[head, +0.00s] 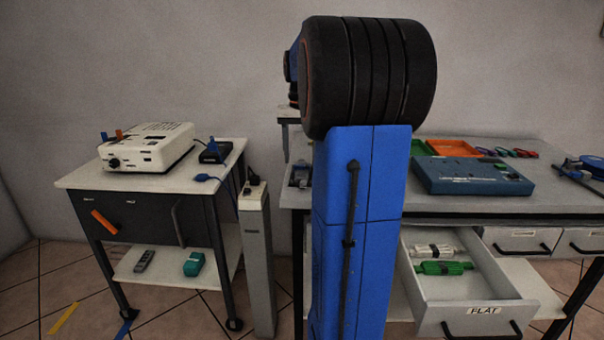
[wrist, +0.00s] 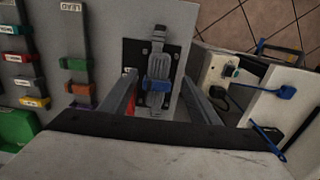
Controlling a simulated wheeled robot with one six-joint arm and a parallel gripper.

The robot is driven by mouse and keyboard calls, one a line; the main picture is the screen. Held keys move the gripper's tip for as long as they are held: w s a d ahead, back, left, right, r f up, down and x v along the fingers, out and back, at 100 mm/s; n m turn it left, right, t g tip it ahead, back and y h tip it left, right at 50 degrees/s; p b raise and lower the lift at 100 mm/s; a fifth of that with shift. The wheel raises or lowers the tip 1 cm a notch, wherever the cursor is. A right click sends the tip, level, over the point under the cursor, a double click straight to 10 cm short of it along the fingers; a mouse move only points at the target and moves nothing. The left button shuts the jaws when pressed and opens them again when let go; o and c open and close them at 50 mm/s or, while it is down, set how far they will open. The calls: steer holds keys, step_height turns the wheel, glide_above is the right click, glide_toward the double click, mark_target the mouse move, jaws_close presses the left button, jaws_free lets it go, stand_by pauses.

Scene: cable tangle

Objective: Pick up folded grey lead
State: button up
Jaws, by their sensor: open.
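The folded grey lead (wrist: 158,65) shows in the wrist view as a narrow grey bundle with a blue band around its middle. It lies on a dark plate (wrist: 130,52) on the pale bench top. My gripper (wrist: 158,78) is open, with one finger on each side of the lead in the picture. I cannot tell how far above the lead the fingertips are. In the head view my arm hides the gripper, and only a dark plate with something grey (head: 299,177) shows at the bench's left end.
Coloured labelled holders (wrist: 25,70) stand left of the lead. A pale post (head: 256,250) and a cart (head: 75,178) with a white projector (head: 148,147) stand left of the bench. An open drawer (head: 460,315) labelled FLAT holds a whitish bundle (head: 433,250) and a green bundle (head: 443,268).

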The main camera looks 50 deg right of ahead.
mark_target(302, 173)
steer(key=shift+s+f, duration=0.1)
steer(key=shift+f, duration=2.45)
steer(key=c, duration=1.3)
steer(key=shift+r, duration=0.1)
